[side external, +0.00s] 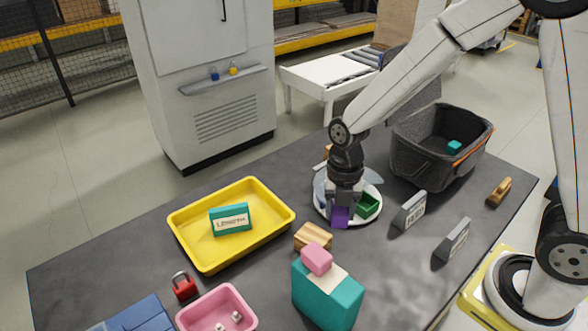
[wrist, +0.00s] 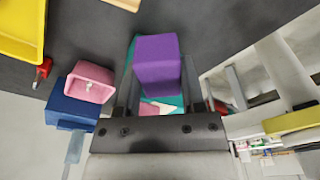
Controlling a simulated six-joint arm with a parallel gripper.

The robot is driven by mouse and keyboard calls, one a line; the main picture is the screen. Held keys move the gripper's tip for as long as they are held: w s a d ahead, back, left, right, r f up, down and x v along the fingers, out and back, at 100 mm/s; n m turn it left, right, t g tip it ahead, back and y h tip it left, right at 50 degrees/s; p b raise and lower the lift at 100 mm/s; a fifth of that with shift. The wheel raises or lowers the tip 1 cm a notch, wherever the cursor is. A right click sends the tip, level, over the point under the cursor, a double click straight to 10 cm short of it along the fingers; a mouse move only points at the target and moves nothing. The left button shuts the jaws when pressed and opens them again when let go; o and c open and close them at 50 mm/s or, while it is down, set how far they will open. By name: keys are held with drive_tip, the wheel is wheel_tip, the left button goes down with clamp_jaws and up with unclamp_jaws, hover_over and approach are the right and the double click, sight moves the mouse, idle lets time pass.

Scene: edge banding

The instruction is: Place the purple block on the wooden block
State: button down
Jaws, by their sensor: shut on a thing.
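The purple block (side external: 340,217) is held in my gripper (side external: 342,208), over the near edge of a white plate (side external: 369,213); its exact height is hard to tell. In the wrist view the purple block (wrist: 157,62) sits between the two fingers of my gripper (wrist: 158,82). The wooden block (side external: 313,236) lies on the dark table, left of and nearer the camera than the gripper. A tan piece shows at the top edge of the wrist view (wrist: 122,4); it may be the same block.
A teal box (side external: 328,296) with a pink block (side external: 316,260) on top stands close to the wooden block. A green open box (side external: 367,206) is on the plate. A yellow tray (side external: 184,230) is left, a dark bin (side external: 410,152) behind right, grey signs (side external: 409,212) right.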

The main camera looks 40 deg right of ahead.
hover_over(313, 236)
drive_tip(key=f, duration=0.6)
drive_tip(key=shift+s+d, duration=0.15)
drive_tip(key=shift+d, duration=0.05)
drive_tip(key=shift+w+f, duration=0.25)
drive_tip(key=shift+f, duration=1.55)
drive_tip(key=shift+f, duration=0.15)
drive_tip(key=shift+c, duration=1)
unclamp_jaws()
